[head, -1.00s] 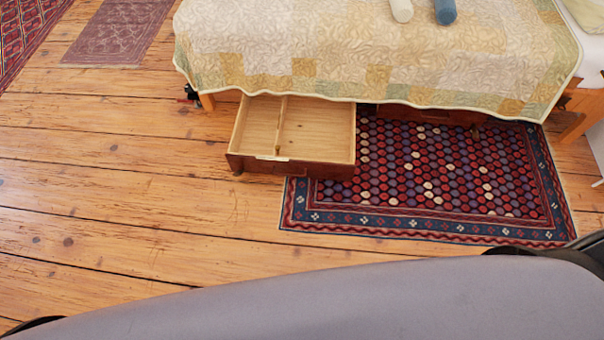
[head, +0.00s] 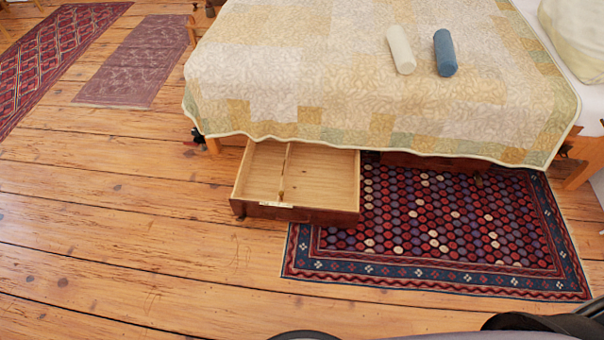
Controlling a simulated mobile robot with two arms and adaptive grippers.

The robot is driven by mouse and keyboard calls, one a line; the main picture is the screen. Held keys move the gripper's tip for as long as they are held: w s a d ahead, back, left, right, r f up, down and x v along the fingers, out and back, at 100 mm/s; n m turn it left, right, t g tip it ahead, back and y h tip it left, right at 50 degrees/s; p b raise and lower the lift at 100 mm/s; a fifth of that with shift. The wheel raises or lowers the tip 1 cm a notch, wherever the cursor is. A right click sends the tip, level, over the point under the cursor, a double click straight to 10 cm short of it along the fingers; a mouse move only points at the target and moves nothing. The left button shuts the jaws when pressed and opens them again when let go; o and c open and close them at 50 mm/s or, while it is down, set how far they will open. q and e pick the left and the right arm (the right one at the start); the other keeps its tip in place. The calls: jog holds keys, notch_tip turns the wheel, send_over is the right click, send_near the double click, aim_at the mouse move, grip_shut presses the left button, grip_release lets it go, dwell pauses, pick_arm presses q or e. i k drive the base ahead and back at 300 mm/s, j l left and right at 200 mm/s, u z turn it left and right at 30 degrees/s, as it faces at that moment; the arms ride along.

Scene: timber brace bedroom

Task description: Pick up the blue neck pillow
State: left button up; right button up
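The blue neck pillow (head: 445,53) is a small cylinder lying on the quilt of the bed (head: 310,70), toward the right side in the head view. A cream pillow (head: 401,50) of similar shape lies just left of it, with a narrow gap between them. Neither of my grippers is in view. Nothing covers the blue pillow.
An empty wooden drawer (head: 322,175) stands pulled out from under the bed's near side. A patterned rug (head: 440,220) lies right of it. A pale pillow (head: 578,35) is at the far right. Wooden floor (head: 120,220) is clear on the left.

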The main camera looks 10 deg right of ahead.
aim_at(447, 65)
jog(key=i+l+u, duration=0.1)
jog(key=l, duration=0.3)
jog(key=i+l+u, duration=0.1)
jog(key=l, duration=0.3)
jog(key=i+l+u, duration=0.1)
jog(key=l, duration=0.3)
jog(key=i+l, duration=0.15)
jog(key=l, duration=0.25)
jog(key=u, duration=0.05)
